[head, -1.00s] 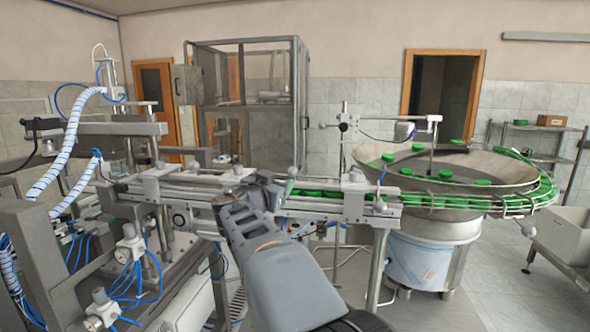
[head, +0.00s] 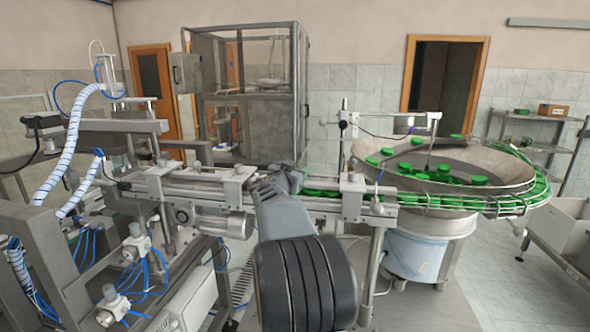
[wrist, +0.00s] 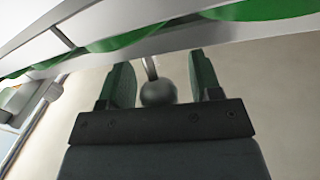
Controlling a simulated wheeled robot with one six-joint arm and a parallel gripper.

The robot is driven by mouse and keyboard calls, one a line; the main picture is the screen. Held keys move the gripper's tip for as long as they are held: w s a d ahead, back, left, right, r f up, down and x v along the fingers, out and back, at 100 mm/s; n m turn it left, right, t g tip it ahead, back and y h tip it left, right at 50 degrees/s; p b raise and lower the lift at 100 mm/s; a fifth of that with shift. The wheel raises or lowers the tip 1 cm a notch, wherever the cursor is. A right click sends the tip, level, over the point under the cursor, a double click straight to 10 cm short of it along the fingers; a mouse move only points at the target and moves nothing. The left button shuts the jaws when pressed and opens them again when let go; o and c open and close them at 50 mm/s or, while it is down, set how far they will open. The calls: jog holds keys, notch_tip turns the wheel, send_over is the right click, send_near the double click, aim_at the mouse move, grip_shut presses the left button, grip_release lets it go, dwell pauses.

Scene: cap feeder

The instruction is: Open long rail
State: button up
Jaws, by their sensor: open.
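The long rail (head: 328,207) runs across the middle of the head view, with green caps (head: 318,193) in its channel. In the wrist view the pale rail (wrist: 160,52) crosses the top, with green caps (wrist: 130,40) showing along it. A round grey knob (wrist: 158,92) on a thin rod hangs just below the rail. My gripper (wrist: 165,80) is open, with its green fingers on either side of the knob and visible gaps between. In the head view my gripper (head: 287,178) is at the rail's near side, partly hidden by my own arm.
A steel bowl feeder (head: 500,172) with several green caps stands at the right, joined to the rail. A machine frame (head: 60,236) with blue hoses stands at the left. A glazed cabinet (head: 250,110) is behind. A shelf rack (head: 545,150) stands at the far right.

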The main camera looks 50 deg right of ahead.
grip_shut()
dwell(0.5)
jog(key=shift+r, duration=0.1)
